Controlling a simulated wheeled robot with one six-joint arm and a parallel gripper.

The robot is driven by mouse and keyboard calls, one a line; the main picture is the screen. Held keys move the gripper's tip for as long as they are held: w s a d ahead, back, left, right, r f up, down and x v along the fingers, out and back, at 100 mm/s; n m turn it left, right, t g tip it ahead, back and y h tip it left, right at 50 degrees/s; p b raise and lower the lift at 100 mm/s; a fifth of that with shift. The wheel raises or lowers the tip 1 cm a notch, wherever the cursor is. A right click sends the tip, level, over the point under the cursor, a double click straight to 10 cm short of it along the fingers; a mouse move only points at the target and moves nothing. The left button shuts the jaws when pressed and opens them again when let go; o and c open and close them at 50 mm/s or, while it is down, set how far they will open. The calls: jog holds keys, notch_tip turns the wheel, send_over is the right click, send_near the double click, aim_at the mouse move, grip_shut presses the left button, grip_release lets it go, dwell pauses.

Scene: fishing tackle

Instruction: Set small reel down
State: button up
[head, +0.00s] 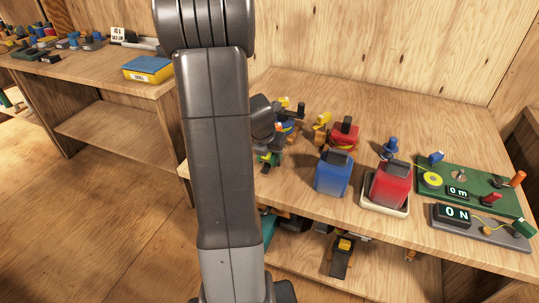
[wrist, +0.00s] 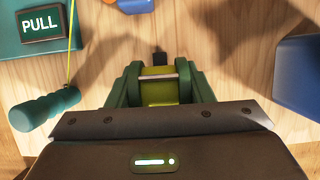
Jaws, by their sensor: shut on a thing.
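In the wrist view my gripper (wrist: 158,92) is shut on the small reel (wrist: 158,88), a yellow-green spool crossed by a pale bar. Green pieces stand on both sides of it, and a small dark part sticks out beyond it. The reel is above or at the wooden table top (wrist: 225,55); I cannot tell whether it touches. In the head view my arm hides much of this area, and the reel cannot be clearly made out there.
A teal box marked PULL (wrist: 41,25) with a green handle (wrist: 44,108) lies left of the reel. A blue box (wrist: 297,75) is close on the right. The head view shows a blue box (head: 333,175), a red one (head: 391,187) and a 0 N gauge (head: 480,226).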

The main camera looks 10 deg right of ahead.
jog(key=o, duration=1.3)
jog(key=shift+f, duration=0.15)
jog(key=p+v, duration=0.2)
jog(key=v, duration=1)
jog(key=shift+s, duration=0.1)
